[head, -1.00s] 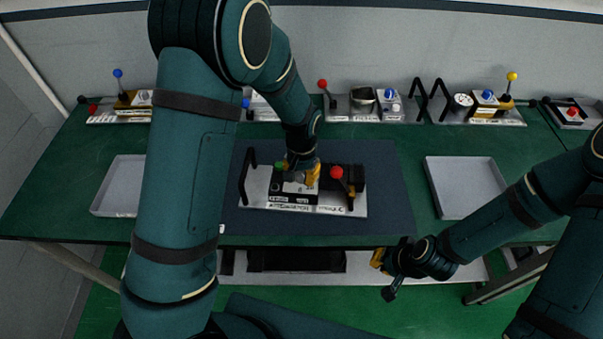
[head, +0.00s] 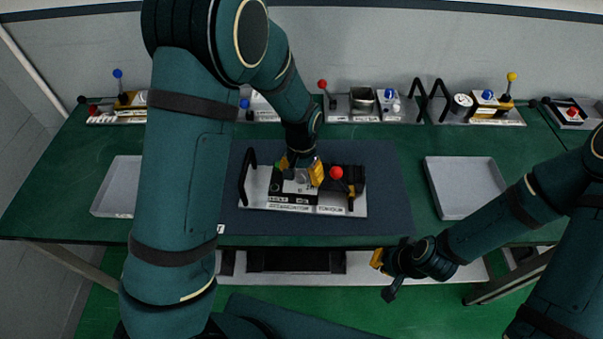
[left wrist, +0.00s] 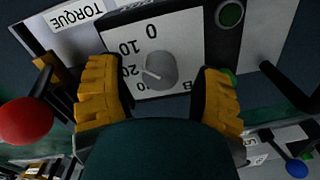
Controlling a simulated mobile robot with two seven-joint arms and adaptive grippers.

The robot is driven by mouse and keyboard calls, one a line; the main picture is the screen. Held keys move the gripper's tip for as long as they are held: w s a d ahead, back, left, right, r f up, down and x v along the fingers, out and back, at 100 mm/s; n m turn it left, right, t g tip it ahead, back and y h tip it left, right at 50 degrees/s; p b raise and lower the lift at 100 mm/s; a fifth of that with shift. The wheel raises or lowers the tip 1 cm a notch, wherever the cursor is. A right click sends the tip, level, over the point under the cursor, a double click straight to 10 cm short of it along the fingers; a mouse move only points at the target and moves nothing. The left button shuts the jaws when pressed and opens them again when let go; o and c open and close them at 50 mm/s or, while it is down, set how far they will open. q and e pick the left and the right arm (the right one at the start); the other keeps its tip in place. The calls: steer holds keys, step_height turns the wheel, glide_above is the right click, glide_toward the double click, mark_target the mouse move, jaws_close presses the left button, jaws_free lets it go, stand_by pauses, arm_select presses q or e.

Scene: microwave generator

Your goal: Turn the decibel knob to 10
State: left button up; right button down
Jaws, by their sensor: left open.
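The decibel knob (left wrist: 160,68) is a grey round knob on a white dial plate (left wrist: 185,38) marked 0, 10, 20 and a partly hidden number. Its light pointer mark seems to face the 20. My left gripper (left wrist: 155,75) is open, with one yellow finger on each side of the knob and a visible gap to it on both sides. In the head view my left gripper (head: 301,172) is over the microwave generator (head: 335,209); the knob is small there between the fingers. My right gripper (head: 379,258) hangs in front of the table; its finger opening is unclear.
A red ball-topped lever (head: 336,172) stands right of the knob, and a green button (left wrist: 230,14) is beside the dial. Black handles (head: 246,175) flank the device. Grey trays (head: 465,188) stand on both sides; other instruments line the back.

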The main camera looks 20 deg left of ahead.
mark_target(302, 174)
arm_select(q)
step_height(302, 174, up, 11)
stand_by(0.4)
stand_by(0.4)
